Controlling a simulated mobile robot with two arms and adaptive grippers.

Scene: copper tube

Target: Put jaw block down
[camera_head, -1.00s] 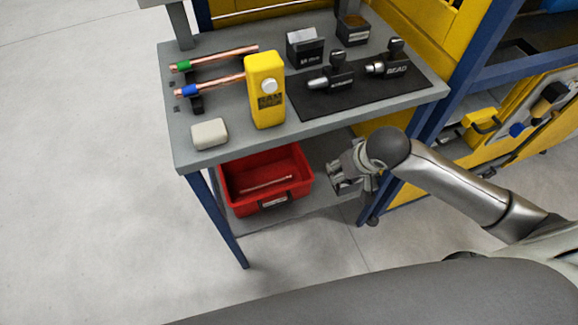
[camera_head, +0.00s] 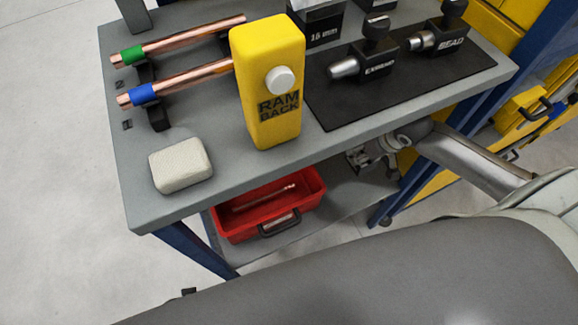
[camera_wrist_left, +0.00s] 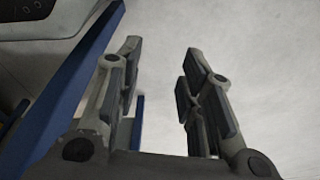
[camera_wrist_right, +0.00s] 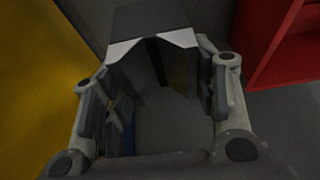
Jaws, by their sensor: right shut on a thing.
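My right gripper (camera_wrist_right: 155,95) is shut on a dark jaw block (camera_wrist_right: 145,20) with pale angled faces, seen in the right wrist view. In the head view, this gripper (camera_head: 365,158) is below the tabletop's front edge, just right of the red bin, and partly hidden by the tabletop. I cannot tell whether the block touches the lower shelf (camera_head: 345,205). My left gripper (camera_wrist_left: 160,75) is open and empty in the left wrist view; it is outside the head view. A block marked 16 mm (camera_head: 318,25) stands on the tabletop.
The red bin (camera_head: 265,225) stands on the lower shelf, close to my right gripper. The grey tabletop (camera_head: 225,190) above carries a yellow RAM BACK block (camera_head: 268,85), copper tubes (camera_head: 190,80), a pale block (camera_head: 181,165) and two black tools on a dark mat (camera_head: 335,115).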

